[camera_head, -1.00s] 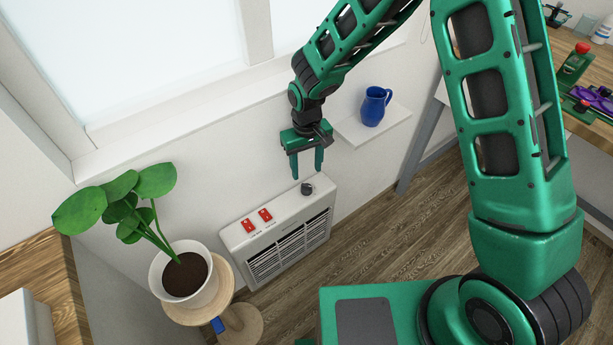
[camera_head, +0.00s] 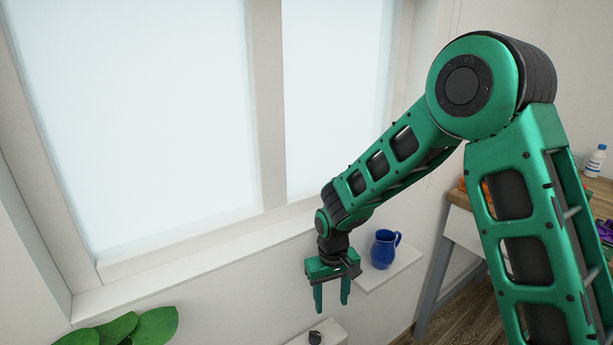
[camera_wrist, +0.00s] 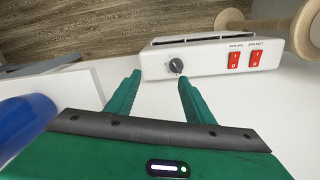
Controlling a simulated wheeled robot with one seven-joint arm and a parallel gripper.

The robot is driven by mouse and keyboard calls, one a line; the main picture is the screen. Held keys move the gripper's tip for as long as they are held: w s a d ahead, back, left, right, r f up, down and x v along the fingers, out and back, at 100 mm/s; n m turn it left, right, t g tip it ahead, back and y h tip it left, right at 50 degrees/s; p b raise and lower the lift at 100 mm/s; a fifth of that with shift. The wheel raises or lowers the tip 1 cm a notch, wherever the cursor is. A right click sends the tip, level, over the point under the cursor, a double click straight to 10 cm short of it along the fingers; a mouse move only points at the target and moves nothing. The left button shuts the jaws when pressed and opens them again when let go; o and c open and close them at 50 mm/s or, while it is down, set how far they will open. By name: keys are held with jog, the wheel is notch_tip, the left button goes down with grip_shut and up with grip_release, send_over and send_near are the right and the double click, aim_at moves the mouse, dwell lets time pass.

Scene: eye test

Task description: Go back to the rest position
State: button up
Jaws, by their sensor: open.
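My green gripper (camera_head: 332,297) points down in front of the white wall, its two fingers apart and nothing between them. It hangs above the white heater (camera_head: 322,337), of which only the top and the dark knob (camera_head: 315,338) show in the head view. In the wrist view my gripper (camera_wrist: 155,82) is open, and the heater (camera_wrist: 207,60) lies beyond its fingertips, with the dark knob (camera_wrist: 176,65) and two red switches (camera_wrist: 244,60) in sight. The fingers look apart from the knob.
A blue jug (camera_head: 384,249) stands on a small white wall shelf (camera_head: 392,268), close to the right of my gripper. A plant (camera_head: 118,330) is at the lower left. A window sill (camera_head: 190,248) runs behind. A workbench with a white bottle (camera_head: 595,160) is at the far right.

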jog(key=s+d+r+m, duration=0.25)
jog(key=d+r, duration=0.25)
jog(key=d, duration=0.3)
jog(key=s+d+r+m+h, duration=0.1)
jog(key=s+d+r, duration=0.2)
jog(key=d+r, duration=0.3)
jog(key=s+d+r+m, duration=0.1)
jog(key=s+d+r, duration=0.15)
jog(key=d, duration=0.65)
jog(key=s+d+r+m, duration=0.2)
jog(key=s+d, duration=0.1)
jog(key=s, duration=0.4)
jog(key=s+d+r+m+y, duration=0.1)
jog(key=s+d+r, duration=0.1)
jog(key=s+d, duration=0.2)
jog(key=s+d+r+m, duration=0.2)
jog(key=s+d, duration=0.2)
jog(key=s, duration=0.6)
jog(key=shift+s+r+m, duration=0.3)
jog(key=shift+s+m, duration=0.05)
jog(key=shift+s, duration=0.05)
jog(key=shift+w, duration=0.1)
jog(key=shift+w+f, duration=0.25)
jog(key=shift+w, duration=0.25)
